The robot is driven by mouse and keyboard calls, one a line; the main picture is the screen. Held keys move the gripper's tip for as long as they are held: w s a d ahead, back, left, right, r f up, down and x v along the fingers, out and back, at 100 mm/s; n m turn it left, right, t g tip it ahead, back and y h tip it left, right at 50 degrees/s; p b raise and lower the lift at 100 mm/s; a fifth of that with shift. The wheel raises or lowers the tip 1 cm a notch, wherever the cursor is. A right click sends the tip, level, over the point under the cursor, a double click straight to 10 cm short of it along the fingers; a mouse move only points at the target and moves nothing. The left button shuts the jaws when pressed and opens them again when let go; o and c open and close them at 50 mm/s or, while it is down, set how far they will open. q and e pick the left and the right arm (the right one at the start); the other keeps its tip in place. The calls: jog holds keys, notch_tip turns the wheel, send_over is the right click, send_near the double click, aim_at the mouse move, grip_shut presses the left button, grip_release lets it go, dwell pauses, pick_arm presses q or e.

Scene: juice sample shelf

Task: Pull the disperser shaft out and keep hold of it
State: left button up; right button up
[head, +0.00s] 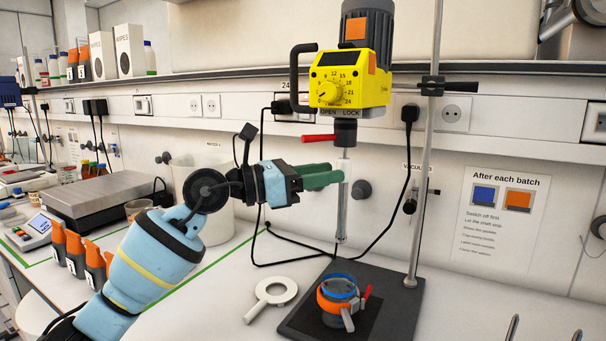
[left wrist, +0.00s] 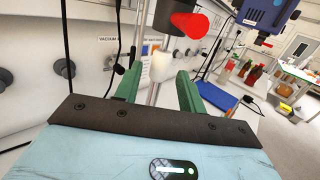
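The disperser shaft (head: 342,215) hangs upright under the yellow drive unit (head: 349,80), its lower end above the vessel. Its pale upper part shows in the left wrist view (left wrist: 161,67). The dark chuck (head: 345,132) is above it, with a red lever (head: 318,138) pointing left, on the side marked OPEN. My left gripper (head: 340,176) is level with the shaft's upper part, just below the chuck. Its green fingers (left wrist: 157,78) stand apart on either side of the shaft, with gaps visible on both sides. My right gripper is not in view.
A clamped vessel (head: 338,294) stands on the dark stand base (head: 391,300) below the shaft. The metal stand rod (head: 424,180) rises to the right. A white ring-shaped holder (head: 272,293) lies left of the base. Cables hang behind the shaft.

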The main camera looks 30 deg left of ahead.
pick_arm(q)
jog(key=p+x, duration=0.1)
jog(key=x, duration=0.2)
jog(key=shift+r, duration=0.15)
jog(key=shift+w+d, duration=0.45)
grip_shut()
